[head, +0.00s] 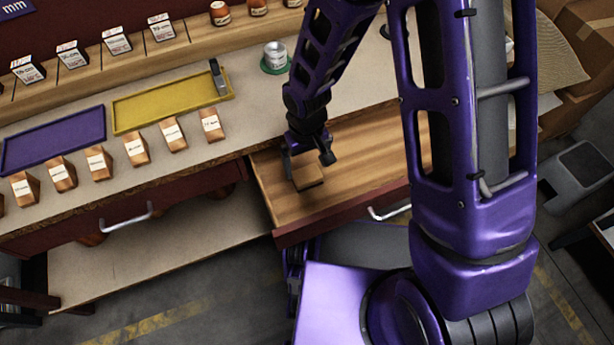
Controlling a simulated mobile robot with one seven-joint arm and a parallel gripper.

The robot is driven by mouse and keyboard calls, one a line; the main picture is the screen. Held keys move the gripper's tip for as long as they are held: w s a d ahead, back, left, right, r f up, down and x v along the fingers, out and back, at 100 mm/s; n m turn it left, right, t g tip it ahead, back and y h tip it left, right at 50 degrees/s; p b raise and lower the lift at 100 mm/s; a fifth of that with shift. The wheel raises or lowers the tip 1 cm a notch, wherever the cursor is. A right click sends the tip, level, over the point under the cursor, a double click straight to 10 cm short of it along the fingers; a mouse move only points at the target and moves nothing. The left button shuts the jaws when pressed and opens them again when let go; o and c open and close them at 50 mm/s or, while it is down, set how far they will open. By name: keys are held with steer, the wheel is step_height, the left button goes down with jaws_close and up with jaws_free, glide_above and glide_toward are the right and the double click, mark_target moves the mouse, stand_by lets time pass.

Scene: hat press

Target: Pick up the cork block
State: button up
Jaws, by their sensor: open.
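The cork block (308,176) is a small flat brown piece lying in the open wooden drawer (365,160), near the drawer's left side. My gripper (308,172) is at the block, with its dark fingers spread and pointing down into the drawer. One finger is at the block's left side and the other is near its upper right. From this angle I cannot tell whether the fingers touch the block. Part of the block is hidden by the gripper.
A yellow tray (150,112) with a grey item and a purple tray (40,145) lie on the counter. Several labelled wooden blocks line its front edge. The drawer's front and side walls surround the block.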

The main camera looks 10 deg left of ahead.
mark_target(307, 174)
step_height(307, 174, down, 5)
steer(key=shift+r+b, duration=0.1)
steer(key=shift+b, duration=0.3)
steer(key=c, duration=1.1)
step_height(307, 174, up, 10)
steer(key=shift+r+p, duration=0.1)
steer(key=shift+p, duration=0.95)
